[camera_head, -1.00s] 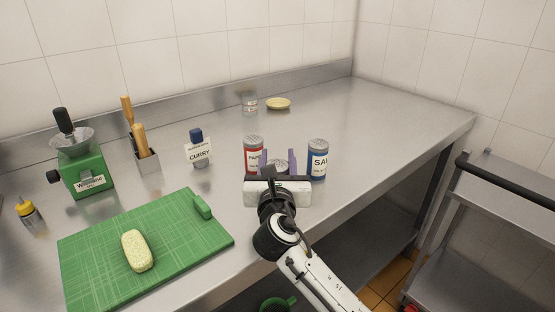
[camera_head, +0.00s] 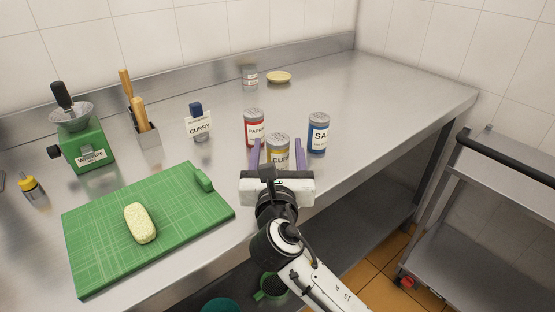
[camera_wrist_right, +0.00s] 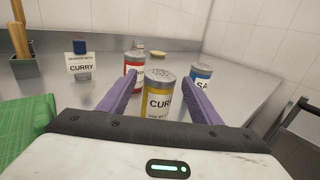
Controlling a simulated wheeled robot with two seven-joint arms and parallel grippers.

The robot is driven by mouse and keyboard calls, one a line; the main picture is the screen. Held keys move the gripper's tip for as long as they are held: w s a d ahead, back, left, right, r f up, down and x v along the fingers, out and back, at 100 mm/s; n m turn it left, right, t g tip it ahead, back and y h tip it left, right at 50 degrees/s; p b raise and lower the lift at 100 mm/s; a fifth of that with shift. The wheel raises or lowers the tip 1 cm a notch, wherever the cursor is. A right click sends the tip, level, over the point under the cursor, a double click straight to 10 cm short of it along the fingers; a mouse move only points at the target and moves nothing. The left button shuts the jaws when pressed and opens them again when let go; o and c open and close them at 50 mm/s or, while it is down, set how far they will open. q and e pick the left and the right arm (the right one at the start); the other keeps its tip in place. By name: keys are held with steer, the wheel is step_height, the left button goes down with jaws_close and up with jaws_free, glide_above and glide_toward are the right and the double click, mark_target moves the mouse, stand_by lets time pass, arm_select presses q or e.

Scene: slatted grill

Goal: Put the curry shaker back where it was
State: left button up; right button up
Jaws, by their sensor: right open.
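The curry shaker (camera_head: 278,157), with a yellow label and grey lid, stands upright on the steel counter between a red-labelled shaker and a blue-labelled shaker. My right gripper (camera_head: 278,152) is open, its purple fingers on either side of the curry shaker and apart from it. In the right wrist view the curry shaker (camera_wrist_right: 158,98) stands between and just beyond the fingers, with clear gaps. A small sign reading CURRY (camera_head: 199,125) stands further left on the counter and shows in the right wrist view (camera_wrist_right: 81,66). My left gripper is not in view.
The red shaker (camera_head: 254,128) and blue salt shaker (camera_head: 318,134) stand close by. A green cutting board (camera_head: 95,250) with a yellow block (camera_head: 140,223), a green grinder (camera_head: 88,148) and a utensil holder (camera_head: 148,148) are left. The counter's right side is clear.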

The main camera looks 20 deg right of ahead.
steer(key=v, duration=0.5)
